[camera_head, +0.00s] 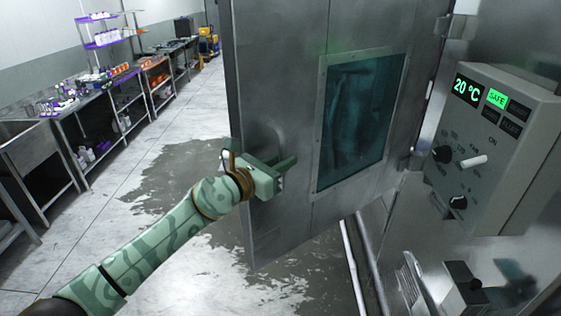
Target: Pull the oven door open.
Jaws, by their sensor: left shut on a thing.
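The grey metal oven door (285,60) with a dark teal window (362,120) fills the middle of the head view. It stands swung out at an angle, with floor showing to the left of its free edge and a frame on its right side. My left gripper (272,172), on a green patterned arm, is shut at the left part of the door, below the window's mid-height. It appears to grip the door handle, which the fingers mostly hide. My right gripper is not in view.
A control box (490,145) right of the door shows 20 °C and a lit green SAFE sign. Metal benches (100,105) with bottles and a shelf rack (105,35) line the left wall. Wet patches (190,165) mark the floor, which is clear left of the door.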

